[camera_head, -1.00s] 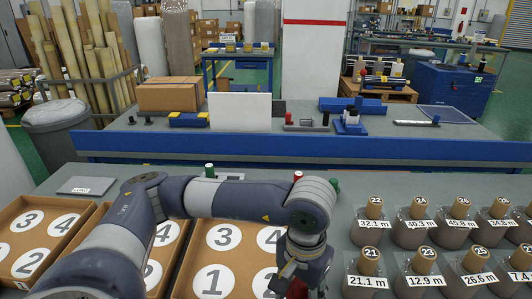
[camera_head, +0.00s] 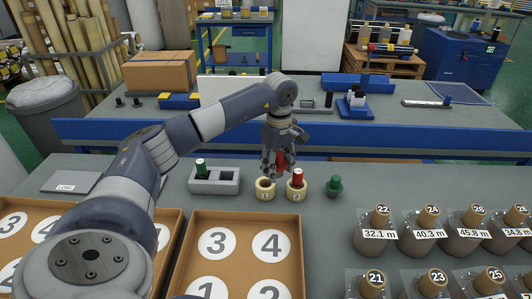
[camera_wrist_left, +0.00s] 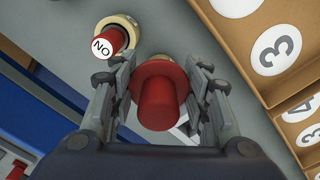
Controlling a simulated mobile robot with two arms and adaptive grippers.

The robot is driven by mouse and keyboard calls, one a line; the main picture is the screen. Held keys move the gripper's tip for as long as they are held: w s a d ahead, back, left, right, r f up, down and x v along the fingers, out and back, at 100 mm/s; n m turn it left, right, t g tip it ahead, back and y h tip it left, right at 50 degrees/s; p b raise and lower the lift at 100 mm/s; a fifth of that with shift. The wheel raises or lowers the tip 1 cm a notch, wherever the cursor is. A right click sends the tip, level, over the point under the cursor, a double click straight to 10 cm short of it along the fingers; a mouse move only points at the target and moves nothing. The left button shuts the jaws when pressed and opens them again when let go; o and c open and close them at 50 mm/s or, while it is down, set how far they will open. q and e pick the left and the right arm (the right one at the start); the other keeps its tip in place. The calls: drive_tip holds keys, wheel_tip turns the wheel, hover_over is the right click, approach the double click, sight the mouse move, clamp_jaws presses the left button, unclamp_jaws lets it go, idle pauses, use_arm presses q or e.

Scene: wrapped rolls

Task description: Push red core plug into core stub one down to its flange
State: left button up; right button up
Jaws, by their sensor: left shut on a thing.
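My left gripper (camera_head: 275,163) is shut on the red core plug (camera_head: 282,160), above and slightly right of core stub one. The left wrist view shows the plug (camera_wrist_left: 157,103) between both fingers, its wide flange facing away from the palm. Core stub one (camera_head: 264,192), a short cream ring marked 1, stands on the grey bench with its hole open. The plug appears apart from the stub and above it; in the wrist view the plug hides most of what lies below. My right gripper is not in view.
Core stub two (camera_head: 297,194) stands close on the right with a red piece (camera_head: 297,177) in it, its top marked NO. A green plug (camera_head: 334,187) stands further right, and a grey holder (camera_head: 214,183) left. A numbered cardboard tray (camera_head: 241,216) lies in front.

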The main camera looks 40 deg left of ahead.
sight(266, 180)
use_arm(q)
drive_tip(key=a+n, duration=0.1)
drive_tip(key=a, duration=0.1)
drive_tip(key=a+n, duration=0.1)
drive_tip(key=a, duration=0.1)
drive_tip(key=shift+w+a+n, duration=0.2)
drive_tip(key=shift+a+n, duration=0.1)
drive_tip(key=shift+a, duration=0.1)
drive_tip(key=shift+a+f, duration=0.1)
wheel_tip(266, 180, down, 6)
drive_tip(key=b, duration=0.5)
drive_tip(key=shift+f, duration=0.15)
drive_tip(key=shift+f+b, duration=0.3)
drive_tip(key=shift+f, duration=0.5)
drive_tip(key=shift+s+f, duration=0.1)
drive_tip(key=shift+s, duration=0.05)
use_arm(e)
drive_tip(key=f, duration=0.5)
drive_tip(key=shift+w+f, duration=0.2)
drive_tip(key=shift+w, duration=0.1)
